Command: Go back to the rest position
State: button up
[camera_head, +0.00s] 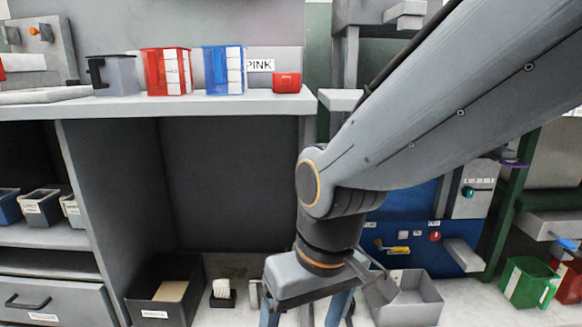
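My gripper (308,312) hangs at the end of my arm, low in the middle of the picture, pointing down. Its grey body is in view, but the fingertips run past the bottom edge. Whether it is open or shut, or holds anything, cannot be seen. My arm reaches in from the upper right and bends down at a dark wrist with an orange ring.
A grey shelf (220,107) carries a red bin (165,72), a blue bin (222,70) and a small red box (287,82). Below, a black tray (150,312) stands left of my gripper. A grey bin (410,303) and a green bin (525,284) stand right.

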jog(key=s+a+r+n, duration=0.1)
jog(key=s+a+r, duration=0.15)
jog(key=s, duration=0.25)
jog(key=d+r+m+p, duration=0.2)
jog(key=d+r+p, duration=0.4)
jog(key=r+p, duration=0.3)
jog(key=d+r+m+h+p, duration=0.1)
jog(key=d+r+p, duration=0.6)
jog(key=p, duration=0.9)
jog(key=d+r+m+p, duration=0.3)
jog(key=d+r+p, duration=0.4)
jog(key=r+p, duration=0.5)
jog(key=shift+r+g+h+p, duration=0.3)
jog(key=shift+r+g+p, duration=0.1)
jog(key=shift+p, duration=0.35)
jog(key=shift+s, duration=0.1)
